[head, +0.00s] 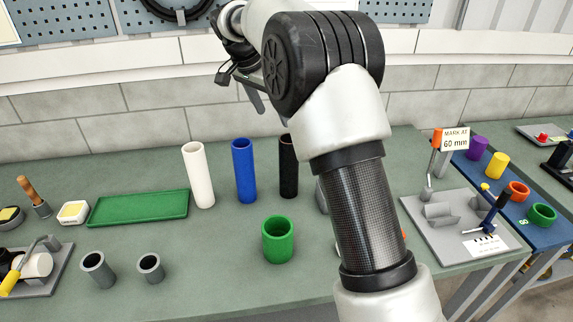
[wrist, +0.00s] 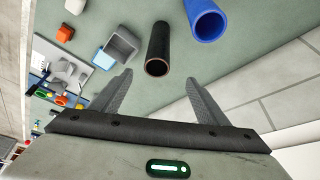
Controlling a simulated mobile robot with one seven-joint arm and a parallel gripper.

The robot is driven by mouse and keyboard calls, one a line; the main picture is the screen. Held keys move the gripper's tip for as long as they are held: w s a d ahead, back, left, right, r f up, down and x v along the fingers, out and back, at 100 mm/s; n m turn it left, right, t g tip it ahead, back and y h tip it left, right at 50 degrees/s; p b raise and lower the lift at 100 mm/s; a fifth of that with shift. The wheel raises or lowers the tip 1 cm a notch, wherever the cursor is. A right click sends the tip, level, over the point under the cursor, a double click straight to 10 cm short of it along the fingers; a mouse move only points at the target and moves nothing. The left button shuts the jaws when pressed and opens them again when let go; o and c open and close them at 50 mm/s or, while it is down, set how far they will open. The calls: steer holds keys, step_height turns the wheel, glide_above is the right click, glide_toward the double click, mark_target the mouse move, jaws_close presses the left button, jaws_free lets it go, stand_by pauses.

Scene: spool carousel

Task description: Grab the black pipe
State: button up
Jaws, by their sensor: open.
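The black pipe (head: 288,168) stands upright on the green-grey table, to the right of the blue pipe (head: 245,170). In the head view my arm hides the space to its right. In the wrist view the black pipe (wrist: 158,49) shows its open end between and beyond the fingertips, apart from them. My gripper (wrist: 158,80) is open and empty. In the head view my gripper (head: 250,92) hangs above and behind the pipes, partly hidden by my arm.
A white pipe (head: 198,175) stands left of the blue one, and a short green cup (head: 278,240) stands in front. A green tray (head: 140,207) lies at left. A grey fixture (head: 462,245) stands at right. The brick wall (head: 160,96) closes the back.

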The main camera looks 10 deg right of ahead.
mark_target(289, 149)
steer(key=p+x, duration=0.1)
steer(key=x, duration=1)
steer(key=shift+d+f, duration=0.15)
steer(key=shift+f, duration=0.05)
steer(key=shift+s+p+x, duration=0.15)
steer(key=shift+p+x, duration=0.1)
steer(key=shift+x, duration=1.05)
steer(key=shift+s+p+x, duration=0.15)
steer(key=shift+p+x, duration=0.1)
steer(key=shift+x, duration=1.1)
steer(key=c, duration=1.7)
